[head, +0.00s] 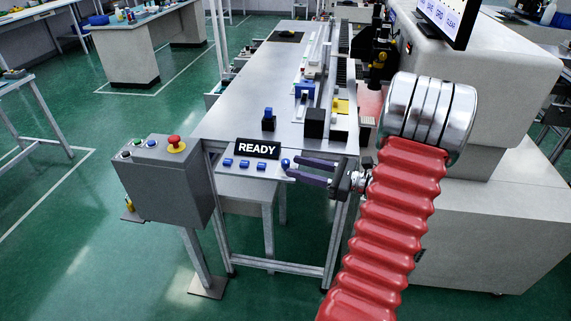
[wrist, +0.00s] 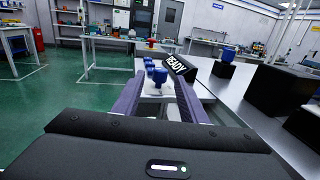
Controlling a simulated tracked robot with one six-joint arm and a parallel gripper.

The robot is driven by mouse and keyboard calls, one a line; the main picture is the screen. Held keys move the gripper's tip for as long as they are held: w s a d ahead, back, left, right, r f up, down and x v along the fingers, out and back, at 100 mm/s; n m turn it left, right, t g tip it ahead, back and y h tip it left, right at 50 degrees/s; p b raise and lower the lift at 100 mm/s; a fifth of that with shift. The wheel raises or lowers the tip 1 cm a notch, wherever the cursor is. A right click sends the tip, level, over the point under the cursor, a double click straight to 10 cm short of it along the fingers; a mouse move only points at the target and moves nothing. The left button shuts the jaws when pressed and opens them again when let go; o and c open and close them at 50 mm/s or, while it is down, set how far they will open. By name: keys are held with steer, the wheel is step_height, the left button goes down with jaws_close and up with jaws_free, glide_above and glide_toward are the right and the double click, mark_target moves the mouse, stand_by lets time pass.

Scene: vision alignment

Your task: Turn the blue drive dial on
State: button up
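A row of blue controls sits on the light panel at the near end of the bench. The blue dial (head: 285,163) is the rounded one at the right end of the row; it also shows in the wrist view (wrist: 159,76). The flatter blue controls (head: 244,164) are to its left. My gripper (head: 292,167) has its two purple fingers spread apart. In the wrist view my gripper (wrist: 159,80) points at the dial, which shows between the fingertips. I cannot tell whether either finger touches it. The dial's markings are too small to read.
A black READY sign (head: 257,149) stands just behind the controls. A grey box with a red button (head: 174,141) is to the left. A black block (head: 314,123) and a blue piece (head: 268,120) stand on the bench (head: 245,95). A large white machine (head: 480,75) is on the right.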

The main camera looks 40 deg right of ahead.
mark_target(285, 164)
steer(key=shift+x, duration=2.4)
steer(key=shift+c, duration=0.4)
jaws_close()
